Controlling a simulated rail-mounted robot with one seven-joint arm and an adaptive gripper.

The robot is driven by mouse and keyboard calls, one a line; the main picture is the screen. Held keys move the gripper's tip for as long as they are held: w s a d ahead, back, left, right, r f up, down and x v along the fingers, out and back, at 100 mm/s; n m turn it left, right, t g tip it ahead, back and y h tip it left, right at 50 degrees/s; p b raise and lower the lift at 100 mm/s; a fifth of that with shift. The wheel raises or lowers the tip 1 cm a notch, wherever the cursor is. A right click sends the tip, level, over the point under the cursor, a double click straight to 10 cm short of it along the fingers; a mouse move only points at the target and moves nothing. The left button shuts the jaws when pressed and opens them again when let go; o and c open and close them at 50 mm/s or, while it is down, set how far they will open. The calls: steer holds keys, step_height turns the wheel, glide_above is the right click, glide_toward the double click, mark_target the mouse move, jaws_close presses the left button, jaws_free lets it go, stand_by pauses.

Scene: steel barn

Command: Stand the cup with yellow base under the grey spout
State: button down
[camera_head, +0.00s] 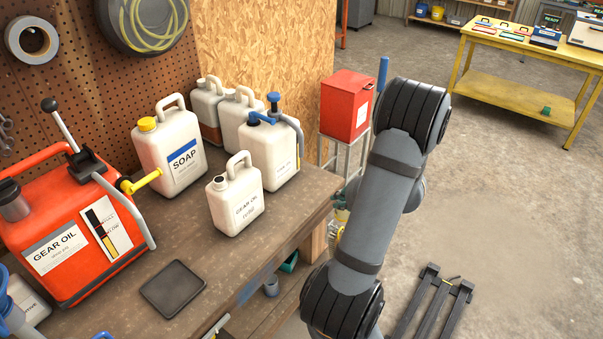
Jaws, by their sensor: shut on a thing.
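The grey spout (139,224) curves down from the pump on the red gear oil container (50,205) at the left of the bench. Its lower end hangs at the container's right side, above the bench top. I can make out no cup with a yellow base. My gripper is not in view. Only my dark grey arm shows, from the bottom centre up to a bend at the upper right, and it hides part of the scene.
The bench (110,310) holds a dark square pad (173,288), a soap jug (168,145) with a yellow spout, a small gear oil jug (236,198) and a blue-spouted jug (268,152). A red box (347,105) stands beyond. A yellow table (520,50) is far right.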

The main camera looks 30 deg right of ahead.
steer(key=shift+n+y, duration=0.7)
steer(key=shift+n, duration=0.2)
steer(key=w+a+f+p, duration=0.1)
steer(key=w+p, duration=0.2)
steer(key=w, duration=0.3)
steer(key=w+a+f+p, duration=0.1)
steer(key=w+a+p, duration=0.1)
steer(key=w, duration=0.4)
steer(key=w+a+f+p, duration=0.1)
steer(key=w+p, duration=0.2)
steer(key=w, duration=0.3)
steer(key=shift+w+a+f+p, duration=0.2)
steer(key=shift+a+f+p, duration=0.05)
steer(key=shift+a+p, duration=0.1)
steer(key=shift+s, duration=0.1)
steer(key=shift+f+b, duration=0.15)
steer(key=shift+b, duration=0.15)
steer(key=c, duration=1.8)
jaws_free()
steer(key=shift+c, duration=0.2)
